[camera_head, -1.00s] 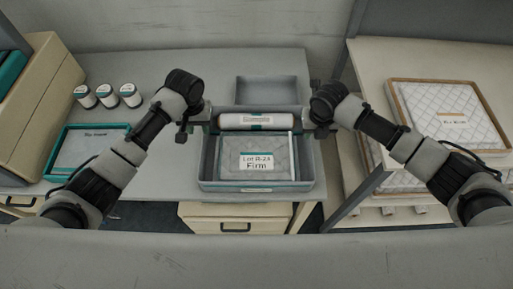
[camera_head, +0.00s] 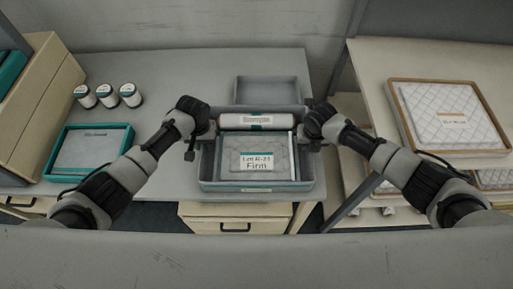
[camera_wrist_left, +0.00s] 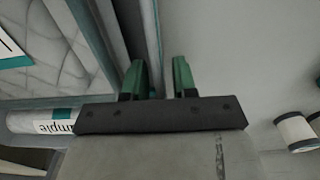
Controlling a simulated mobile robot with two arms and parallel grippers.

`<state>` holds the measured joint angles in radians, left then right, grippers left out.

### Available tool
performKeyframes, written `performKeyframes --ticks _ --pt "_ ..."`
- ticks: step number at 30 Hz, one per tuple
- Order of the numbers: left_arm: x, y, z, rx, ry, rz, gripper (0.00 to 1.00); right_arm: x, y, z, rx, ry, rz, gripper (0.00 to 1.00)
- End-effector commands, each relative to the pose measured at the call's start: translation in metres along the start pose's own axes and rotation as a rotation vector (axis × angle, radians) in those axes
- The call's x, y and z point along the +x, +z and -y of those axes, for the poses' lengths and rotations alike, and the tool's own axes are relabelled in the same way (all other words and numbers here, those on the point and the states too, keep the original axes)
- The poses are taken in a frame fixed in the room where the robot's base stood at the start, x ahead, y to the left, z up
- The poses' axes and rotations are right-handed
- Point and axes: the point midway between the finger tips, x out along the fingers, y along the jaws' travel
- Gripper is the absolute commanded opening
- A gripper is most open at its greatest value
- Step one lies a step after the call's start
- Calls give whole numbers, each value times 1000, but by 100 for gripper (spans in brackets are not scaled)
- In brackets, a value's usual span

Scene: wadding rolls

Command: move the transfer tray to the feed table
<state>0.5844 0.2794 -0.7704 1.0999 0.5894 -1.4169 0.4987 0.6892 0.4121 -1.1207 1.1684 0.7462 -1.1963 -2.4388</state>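The transfer tray (camera_head: 207,172), grey with a teal lower edge, sits at the front of the grey table. It holds a quilted pad (camera_head: 258,145) labelled "Firm" and a white roll (camera_head: 257,121) behind it. My left gripper (camera_head: 203,147) is at the tray's left side. In the left wrist view its green fingers (camera_wrist_left: 159,80) stand apart, with the tray's side wall (camera_wrist_left: 152,35) seeming to run between them; contact is unclear. My right gripper (camera_head: 316,143) is at the tray's right side, its fingertips too small and hidden to judge.
A shallow grey tray (camera_head: 268,82) stands behind. Several small spools (camera_head: 107,95) and a teal-edged tray (camera_head: 88,150) are at left. The right-hand pale table (camera_head: 375,70) bears a wood-framed quilted pad (camera_head: 445,115). A drawer (camera_head: 235,217) sits below the transfer tray.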

Motion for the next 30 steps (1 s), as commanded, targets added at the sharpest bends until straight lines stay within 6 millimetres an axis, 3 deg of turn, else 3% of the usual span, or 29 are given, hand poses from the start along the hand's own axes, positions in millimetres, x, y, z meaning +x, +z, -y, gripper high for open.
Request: performKeyframes --ticks 1,5,30 --pt "0 0 0 0 0 0 20 0 0 0 0 0 0 20" --pt "0 0 0 0 0 0 0 0 0 0 0 0 0 0" --pt "0 0 0 -1 -1 0 0 -1 0 1 1 -1 0 0"
